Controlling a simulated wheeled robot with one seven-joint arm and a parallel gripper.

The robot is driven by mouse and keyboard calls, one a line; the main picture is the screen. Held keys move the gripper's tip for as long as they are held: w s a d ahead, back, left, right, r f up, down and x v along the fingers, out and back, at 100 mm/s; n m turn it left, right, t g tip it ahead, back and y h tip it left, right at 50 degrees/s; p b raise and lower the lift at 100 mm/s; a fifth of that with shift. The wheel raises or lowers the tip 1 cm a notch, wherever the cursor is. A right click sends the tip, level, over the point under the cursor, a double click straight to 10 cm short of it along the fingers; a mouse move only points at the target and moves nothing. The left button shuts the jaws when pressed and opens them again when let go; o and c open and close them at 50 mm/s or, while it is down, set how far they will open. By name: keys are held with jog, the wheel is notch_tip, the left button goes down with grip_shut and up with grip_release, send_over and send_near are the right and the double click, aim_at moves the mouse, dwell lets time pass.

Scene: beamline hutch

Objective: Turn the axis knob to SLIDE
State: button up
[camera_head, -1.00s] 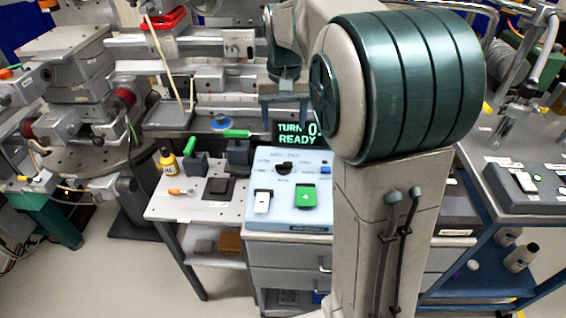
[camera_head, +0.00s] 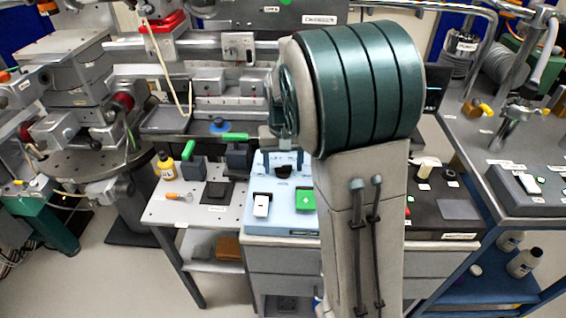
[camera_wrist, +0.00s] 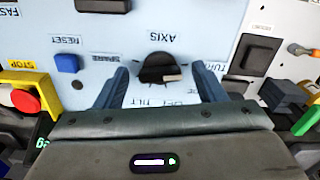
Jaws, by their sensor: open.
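The axis knob (camera_head: 283,172) is a black round knob on the light blue control panel (camera_head: 308,228). In the wrist view the knob (camera_wrist: 157,66) sits under the upside-down word AXIS, with a pale mark toward the lower right. Labels around it include TURN and TILT; I cannot make out SLIDE. My gripper (camera_wrist: 160,76) is open, with one blue finger on each side of the knob and gaps showing. In the head view my gripper (camera_head: 282,159) is at the knob, partly hidden by my arm. Whether the fingers touch the knob is unclear.
A white rocker (camera_head: 262,205) and a green one (camera_head: 305,199) are in front of the knob. In the wrist view, a blue RESET button (camera_wrist: 67,63) and a red STOP button (camera_wrist: 25,101) are on the left. Green-handled blocks (camera_head: 237,152) stand left of the panel.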

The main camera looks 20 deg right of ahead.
jog(key=c, duration=1)
jog(key=m+p, duration=0.2)
jog(key=m, duration=0.1)
jog(key=shift+r, duration=0.15)
jog(key=shift+w+a+m+p, duration=0.1)
jog(key=shift+m+p, duration=1.2)
jog(key=shift+m, duration=1.1)
jog(key=o, duration=1)
